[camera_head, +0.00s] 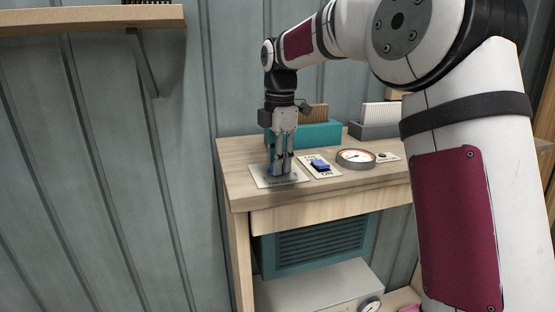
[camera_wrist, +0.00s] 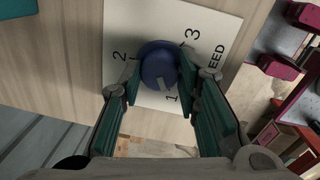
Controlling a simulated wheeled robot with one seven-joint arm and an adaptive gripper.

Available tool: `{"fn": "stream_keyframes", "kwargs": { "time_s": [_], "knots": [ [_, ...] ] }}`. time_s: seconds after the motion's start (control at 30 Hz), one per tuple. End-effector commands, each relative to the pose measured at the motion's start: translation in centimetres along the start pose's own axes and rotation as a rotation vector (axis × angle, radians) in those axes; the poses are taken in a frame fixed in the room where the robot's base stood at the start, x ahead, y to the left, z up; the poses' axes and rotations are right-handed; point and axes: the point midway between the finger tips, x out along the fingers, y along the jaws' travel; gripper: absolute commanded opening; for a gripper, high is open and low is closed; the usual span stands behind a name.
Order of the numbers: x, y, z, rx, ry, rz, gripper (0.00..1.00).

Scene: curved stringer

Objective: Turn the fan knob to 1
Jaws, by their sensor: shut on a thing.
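The round blue fan knob (camera_wrist: 158,62) sits on a white plate (camera_wrist: 120,25) marked 1, 2, 3 and part of the word SPEED in the wrist view. A pale mark on the knob's edge lies on the side of the 1, close to that number. My gripper (camera_wrist: 158,68) has its two fingers on either side of the knob and is shut on it. In the head view my gripper (camera_head: 280,170) points straight down at the plate (camera_head: 297,178) on the wooden bench top, and its fingers mostly hide the knob.
Teal (camera_head: 320,133) and grey (camera_head: 375,131) holders stand behind. A shelf (camera_head: 90,20) is at upper left.

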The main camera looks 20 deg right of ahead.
Motion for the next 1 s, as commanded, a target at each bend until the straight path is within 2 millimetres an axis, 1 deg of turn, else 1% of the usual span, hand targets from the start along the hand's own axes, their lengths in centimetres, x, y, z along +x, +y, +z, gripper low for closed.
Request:
{"fn": "stream_keyframes", "kwargs": {
  "time_s": [0.23, 0.27, 0.3, 0.33, 0.63, 0.73, 0.87, 1.0],
  "knots": [
    [-0.1, 0.0, 0.1, -0.001, -0.002, 0.001, 0.02],
    [-0.1, 0.0, 0.1, -0.001, -0.002, 0.001, 0.34],
    [-0.1, 0.0, 0.1, -0.001, -0.002, 0.001, 0.44],
    [0.0, 0.0, 0.1, 0.000, -0.002, 0.001, 0.50],
    [-0.1, 0.0, 0.0, 0.000, -0.001, 0.000, 0.51],
    [-0.5, 0.1, 0.0, 0.000, -0.001, 0.002, 0.51],
    [-2.2, 0.1, 0.0, 0.000, -0.001, 0.004, 0.51],
    [-5.1, 0.1, 0.0, 0.000, -0.001, 0.004, 0.51]
  ]
}}
